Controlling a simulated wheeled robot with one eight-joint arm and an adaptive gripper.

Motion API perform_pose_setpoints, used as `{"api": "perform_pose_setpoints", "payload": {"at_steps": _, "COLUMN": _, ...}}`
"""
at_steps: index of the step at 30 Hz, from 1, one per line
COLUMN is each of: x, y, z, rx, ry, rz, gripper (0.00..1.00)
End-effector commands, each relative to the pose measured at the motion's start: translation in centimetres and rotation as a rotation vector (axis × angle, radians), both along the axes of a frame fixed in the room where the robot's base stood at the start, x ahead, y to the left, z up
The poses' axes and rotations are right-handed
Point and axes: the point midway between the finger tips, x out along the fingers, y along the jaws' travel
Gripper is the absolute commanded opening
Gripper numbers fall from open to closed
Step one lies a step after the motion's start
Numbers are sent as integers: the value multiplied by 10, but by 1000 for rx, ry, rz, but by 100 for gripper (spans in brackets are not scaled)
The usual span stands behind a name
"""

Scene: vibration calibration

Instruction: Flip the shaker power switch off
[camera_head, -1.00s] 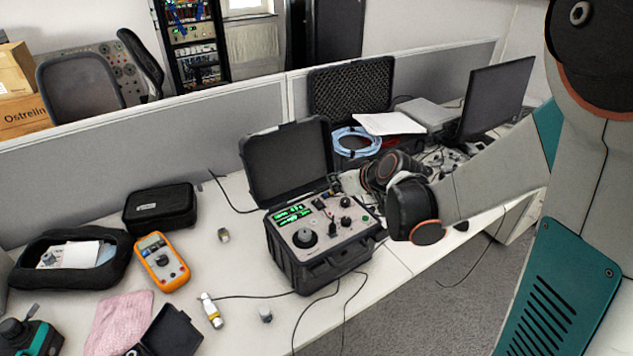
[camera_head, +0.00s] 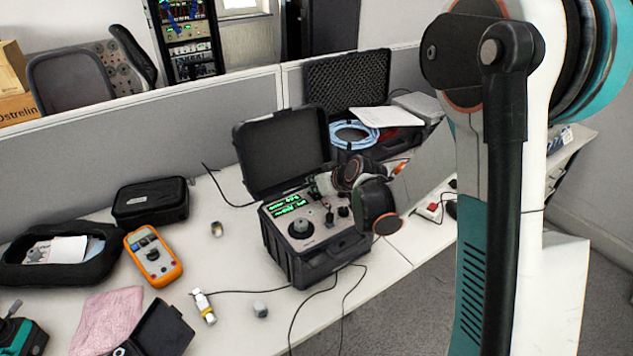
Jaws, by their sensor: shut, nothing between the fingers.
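The shaker (camera_head: 282,240) is a black open case with a grey control panel, a large black dial, smaller knobs and lit green displays (camera_head: 289,205). It stands on the white desk, with its lid (camera_head: 281,150) raised at the back. My gripper (camera_head: 316,188) is over the panel's back right part, close to the displays. My wrist hides the panel's right side. The fingers look shut and hold nothing. The power switch cannot be made out clearly, and I cannot tell whether the gripper touches the panel.
An orange multimeter (camera_head: 153,257), a black pouch (camera_head: 151,201) and a pink cloth (camera_head: 106,320) lie to the left. Cables run from the case front across the desk edge. A second open case (camera_head: 346,82) with a blue cable (camera_head: 354,135) stands behind.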

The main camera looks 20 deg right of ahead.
Motion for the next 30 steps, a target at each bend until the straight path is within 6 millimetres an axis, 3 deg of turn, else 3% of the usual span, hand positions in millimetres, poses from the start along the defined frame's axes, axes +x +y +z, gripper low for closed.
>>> {"api": "perform_pose_setpoints", "payload": {"at_steps": 30, "x": 10, "y": 4, "z": -11, "rx": -46, "ry": 133, "rz": 1, "gripper": 0}}
